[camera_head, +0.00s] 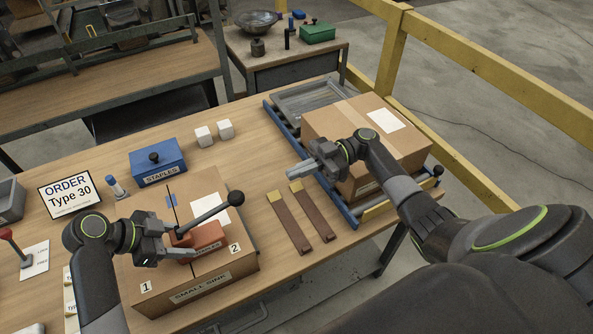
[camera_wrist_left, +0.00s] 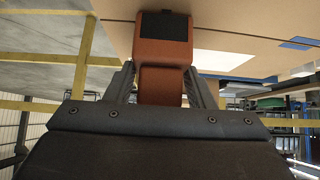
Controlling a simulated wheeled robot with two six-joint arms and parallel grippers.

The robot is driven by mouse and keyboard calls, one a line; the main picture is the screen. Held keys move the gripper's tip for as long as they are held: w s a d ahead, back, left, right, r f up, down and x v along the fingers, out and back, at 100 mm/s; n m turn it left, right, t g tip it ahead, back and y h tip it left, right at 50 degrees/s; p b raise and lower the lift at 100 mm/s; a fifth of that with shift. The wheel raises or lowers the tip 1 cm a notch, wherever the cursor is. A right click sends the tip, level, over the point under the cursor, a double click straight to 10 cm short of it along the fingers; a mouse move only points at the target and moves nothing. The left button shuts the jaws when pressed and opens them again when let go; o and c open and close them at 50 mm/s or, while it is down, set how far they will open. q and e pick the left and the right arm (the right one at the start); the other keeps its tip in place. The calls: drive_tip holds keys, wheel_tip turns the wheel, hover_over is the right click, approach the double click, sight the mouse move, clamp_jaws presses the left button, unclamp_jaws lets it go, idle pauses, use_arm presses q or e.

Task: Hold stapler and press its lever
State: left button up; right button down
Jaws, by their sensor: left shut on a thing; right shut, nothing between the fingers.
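The orange stapler (camera_head: 207,237) sits over the middle of the cardboard box labelled SMALL SINK (camera_head: 200,287). Its long black lever (camera_head: 215,216) slants up to the right and ends in a round knob. My left gripper (camera_head: 180,246) is shut on the stapler's body; the left wrist view shows the orange body (camera_wrist_left: 160,75) between the two fingers. Whether the stapler touches the box top cannot be told. My right gripper (camera_head: 296,170) is shut and empty, to the upper right of the lever knob and apart from it, near the large box.
A larger cardboard box (camera_head: 405,133) stands on the roller conveyor (camera_head: 284,128) at right. Two brown strips (camera_head: 314,211) lie between the boxes. A blue STAPLES box (camera_head: 157,167), two white cubes (camera_head: 204,136) and an order sign (camera_head: 70,195) stand behind and left.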

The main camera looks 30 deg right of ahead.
use_arm(q)
drive_tip(key=o, duration=1)
drive_tip(key=shift+w, duration=0.1)
drive_tip(key=shift+v, duration=5.95)
